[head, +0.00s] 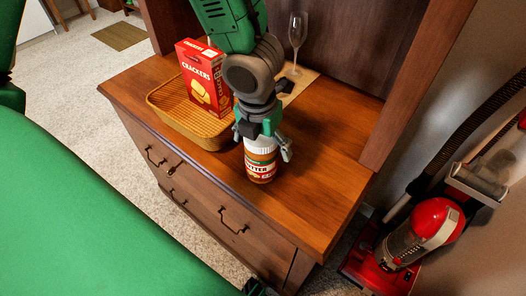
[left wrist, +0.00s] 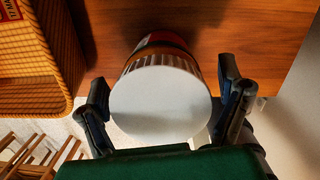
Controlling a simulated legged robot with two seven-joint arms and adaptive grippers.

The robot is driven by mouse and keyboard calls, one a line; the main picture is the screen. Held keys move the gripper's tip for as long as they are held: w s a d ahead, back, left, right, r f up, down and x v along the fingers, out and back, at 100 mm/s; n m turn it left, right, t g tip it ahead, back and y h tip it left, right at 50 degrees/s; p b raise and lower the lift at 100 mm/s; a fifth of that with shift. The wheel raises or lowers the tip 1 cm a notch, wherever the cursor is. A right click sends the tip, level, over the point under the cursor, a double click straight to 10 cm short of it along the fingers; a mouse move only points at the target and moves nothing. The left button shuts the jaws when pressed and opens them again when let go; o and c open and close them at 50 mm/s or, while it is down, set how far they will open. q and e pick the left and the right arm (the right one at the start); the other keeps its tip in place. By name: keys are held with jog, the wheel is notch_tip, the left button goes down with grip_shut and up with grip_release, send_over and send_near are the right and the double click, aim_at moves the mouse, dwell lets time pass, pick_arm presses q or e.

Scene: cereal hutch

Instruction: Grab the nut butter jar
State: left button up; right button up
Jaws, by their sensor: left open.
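The nut butter jar (head: 261,171) stands upright on the wooden hutch counter (head: 318,197), near its front edge. It has a white lid and a red and white label; part of the label reads "TTER". My left gripper (head: 262,150) is directly above the jar, pointing down, and hides part of the lid. In the left wrist view, the jar's white lid (left wrist: 160,103) lies between the two open fingers of the gripper (left wrist: 165,88). A gap shows on the right side; the left finger is close to the lid.
A woven tray (head: 178,122) holding a red crackers box (head: 205,82) is just left of the jar. A wine glass (head: 296,40) stands behind on a mat. The counter right of the jar is clear. A red vacuum cleaner (head: 420,232) stands on the floor at right.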

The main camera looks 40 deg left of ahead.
pick_arm(q)
jog(key=shift+a+f, duration=0.15)
jog(key=shift+a, duration=0.1)
jog(key=shift+d, duration=0.4)
jog(key=c, duration=1.7)
jog(key=shift+c, duration=0.2)
jog(key=shift+r, duration=0.2)
